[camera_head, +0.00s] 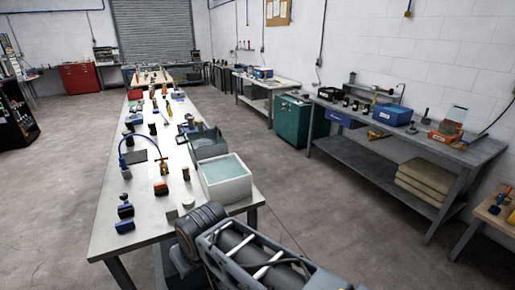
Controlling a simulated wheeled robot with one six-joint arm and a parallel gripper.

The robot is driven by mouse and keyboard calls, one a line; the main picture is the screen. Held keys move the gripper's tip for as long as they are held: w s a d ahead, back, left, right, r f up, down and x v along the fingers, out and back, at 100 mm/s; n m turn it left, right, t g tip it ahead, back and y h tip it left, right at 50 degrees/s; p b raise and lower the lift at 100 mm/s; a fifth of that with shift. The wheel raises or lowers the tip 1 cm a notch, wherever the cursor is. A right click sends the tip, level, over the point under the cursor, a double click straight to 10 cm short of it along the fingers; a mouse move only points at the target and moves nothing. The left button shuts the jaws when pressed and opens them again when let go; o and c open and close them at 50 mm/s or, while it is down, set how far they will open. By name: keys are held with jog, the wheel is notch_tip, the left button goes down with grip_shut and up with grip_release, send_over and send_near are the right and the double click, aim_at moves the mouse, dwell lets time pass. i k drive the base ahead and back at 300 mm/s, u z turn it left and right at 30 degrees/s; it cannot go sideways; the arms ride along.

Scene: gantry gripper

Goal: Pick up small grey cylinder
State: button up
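A small grey cylinder (188,201) stands on the long light-topped table (135,228), near its front end and just left of a pale bin. A second small grey piece (172,213) sits beside it, lower left; its exact shape is too small to tell. My arm's grey and black links fill the bottom middle, in front of the table's near right corner. No gripper fingers can be made out. The arm parts appear apart from the cylinder.
The pale bin (226,192) and a grey bin (209,154) stand along the table's right edge. Blue and black pieces (125,226) and a blue cable arch (122,140) are on the left. A workbench (410,140) stands along the right wall.

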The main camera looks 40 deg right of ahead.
aim_at(201, 124)
jog(key=z, duration=0.6)
jog(key=i, duration=1)
